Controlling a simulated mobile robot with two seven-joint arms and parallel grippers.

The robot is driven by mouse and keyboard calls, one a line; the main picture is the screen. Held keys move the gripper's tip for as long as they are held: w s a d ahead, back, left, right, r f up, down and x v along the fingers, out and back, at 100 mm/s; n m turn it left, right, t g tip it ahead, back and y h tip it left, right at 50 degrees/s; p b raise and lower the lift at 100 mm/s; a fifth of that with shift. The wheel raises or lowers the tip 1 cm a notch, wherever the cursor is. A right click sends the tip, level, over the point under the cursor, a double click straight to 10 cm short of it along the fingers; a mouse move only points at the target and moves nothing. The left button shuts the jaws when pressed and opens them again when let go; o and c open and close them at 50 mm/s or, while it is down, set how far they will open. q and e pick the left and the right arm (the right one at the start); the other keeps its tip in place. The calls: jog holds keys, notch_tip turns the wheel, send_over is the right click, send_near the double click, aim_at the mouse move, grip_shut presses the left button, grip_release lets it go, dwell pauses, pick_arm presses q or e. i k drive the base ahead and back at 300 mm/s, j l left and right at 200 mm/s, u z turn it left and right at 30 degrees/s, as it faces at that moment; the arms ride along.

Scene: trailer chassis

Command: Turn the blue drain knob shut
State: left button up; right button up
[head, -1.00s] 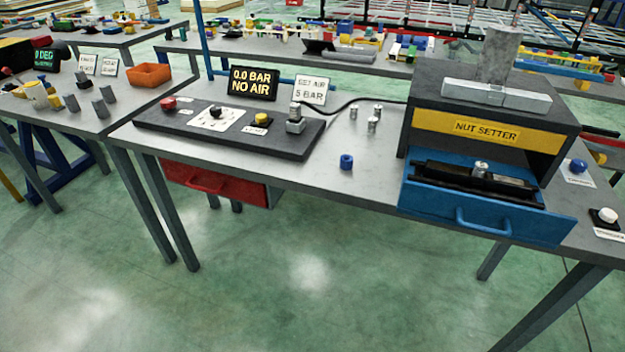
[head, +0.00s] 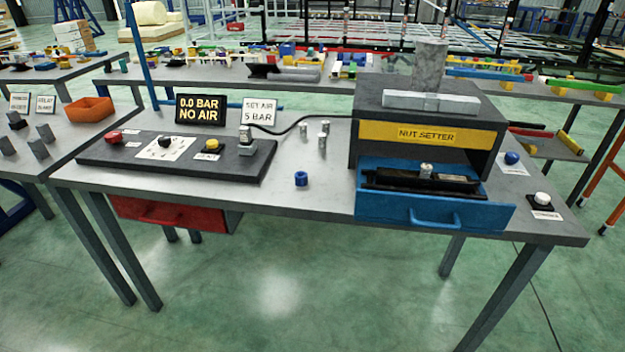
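Two blue round things show in the head view. One is a blue piece with a dark top (head: 301,178), standing loose-looking on the bench before the nut setter. The other is a blue knob (head: 512,157) on a white labelled plate at the bench's right; its label is too small to read. I cannot tell which is the drain knob, nor how far it is turned. A dark panel (head: 125,163) carries a red knob (head: 114,136), a black knob (head: 165,141) and a yellow knob (head: 211,145). The display (head: 200,108) reads 0.0 BAR NO AIR. Neither gripper is in view.
The nut setter (head: 408,132) stands on the bench with its blue drawer (head: 385,211) pulled out toward me. A white button (head: 542,198) sits at the right corner. A red drawer (head: 165,211) hangs under the bench. The floor in front is clear.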

aim_at(510, 158)
jog(key=z, duration=1.4)
jog(key=i+l, duration=0.55)
jog(key=i+l+z, duration=0.05)
jog(key=i, duration=0.05)
